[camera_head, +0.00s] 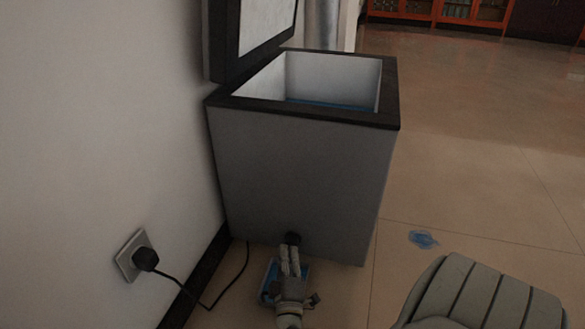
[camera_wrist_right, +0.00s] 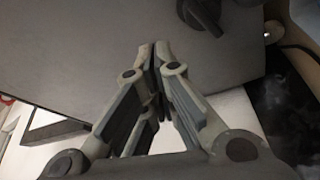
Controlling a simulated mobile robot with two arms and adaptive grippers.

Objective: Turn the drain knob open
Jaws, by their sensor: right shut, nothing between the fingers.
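The dark round drain knob (camera_head: 293,238) sits low on the front of the grey chest freezer (camera_head: 300,175). My right gripper (camera_head: 290,249) is just in front of and below the knob in the head view, its fingers together and empty. In the right wrist view the shut fingertips (camera_wrist_right: 160,46) point at the grey panel, and the dark knob (camera_wrist_right: 203,12) is up and to the right of them, apart in the picture. Whether the fingertips touch the panel I cannot tell. My left gripper is not in view.
A blue tray (camera_head: 268,281) lies on the floor under my right gripper, partly hidden by it. The freezer's lid (camera_head: 250,30) stands open. A plugged cord (camera_head: 208,306) runs along the left wall. A blue puddle (camera_head: 423,239) lies on the open floor at right.

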